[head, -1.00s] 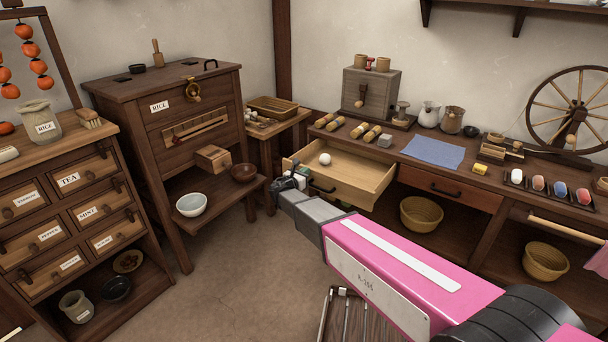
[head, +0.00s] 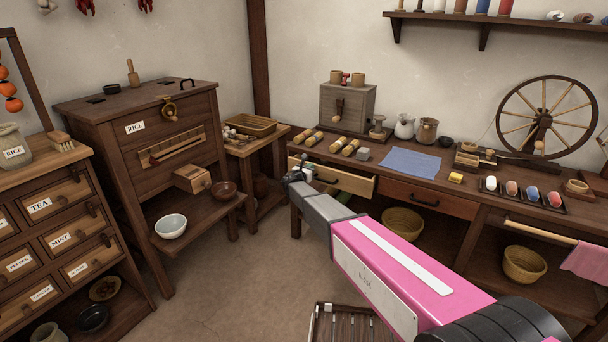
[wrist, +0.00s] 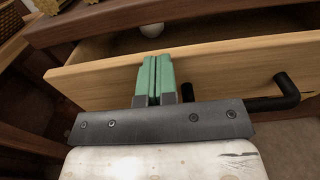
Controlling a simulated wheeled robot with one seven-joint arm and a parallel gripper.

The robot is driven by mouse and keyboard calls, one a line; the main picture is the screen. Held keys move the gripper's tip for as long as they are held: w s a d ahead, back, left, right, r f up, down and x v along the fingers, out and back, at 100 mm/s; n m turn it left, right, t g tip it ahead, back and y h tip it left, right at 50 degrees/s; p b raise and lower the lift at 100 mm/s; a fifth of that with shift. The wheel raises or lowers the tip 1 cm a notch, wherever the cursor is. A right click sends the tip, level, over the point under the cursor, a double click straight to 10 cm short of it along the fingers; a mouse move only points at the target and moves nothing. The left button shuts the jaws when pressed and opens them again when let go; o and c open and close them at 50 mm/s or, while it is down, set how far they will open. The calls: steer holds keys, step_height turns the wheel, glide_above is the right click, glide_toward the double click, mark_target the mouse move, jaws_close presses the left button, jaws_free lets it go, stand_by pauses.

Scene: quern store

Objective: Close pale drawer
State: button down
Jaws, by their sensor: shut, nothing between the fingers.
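The drawer's black bar handle (wrist: 272,102) is right of my fingers. My gripper (wrist: 156,62) is shut and empty, its green fingertips at the drawer front near the top edge, seemingly against it. It shows small in the head view (head: 306,170).
A red-brown drawer (head: 424,198) is right of the pale one. Baskets (head: 402,223) sit on the shelf below. A rice chest (head: 140,158) and a side table (head: 262,146) stand left. A slatted wooden thing (head: 338,322) is low in front; floor left of my arm is clear.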

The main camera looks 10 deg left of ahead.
steer(key=shift+x, duration=1.1)
